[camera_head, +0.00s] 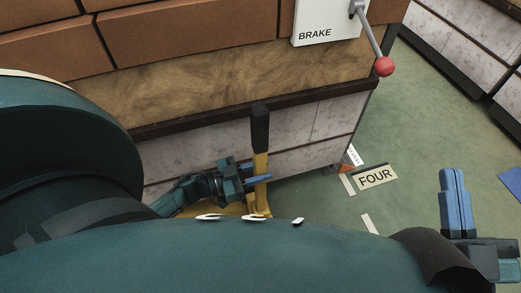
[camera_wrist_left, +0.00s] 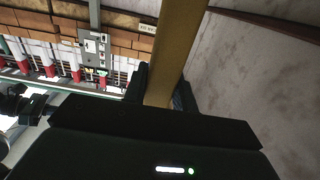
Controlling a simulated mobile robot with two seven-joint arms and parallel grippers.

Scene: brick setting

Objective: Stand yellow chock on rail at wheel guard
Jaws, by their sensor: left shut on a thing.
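The yellow chock (camera_head: 261,165) has an upright yellow post with a black grip on top. It stands in front of the pale panelled side of the cabinet. Its yellow base (camera_head: 232,209) is partly hidden behind my body, so I cannot tell what it rests on. My left gripper (camera_head: 258,180) is shut on the post below the black grip. In the left wrist view the yellow post (camera_wrist_left: 176,50) runs up between the fingers. My right gripper (camera_head: 455,200) is at the lower right, its blue fingers together and empty. I cannot make out the rail or wheel guard.
A BRAKE panel (camera_head: 325,25) with a red-knobbed lever (camera_head: 383,66) is on the brick-fronted cabinet (camera_head: 200,92). A FOUR label (camera_head: 376,177) and white strips lie on the green floor (camera_head: 430,130), which is mostly clear at right.

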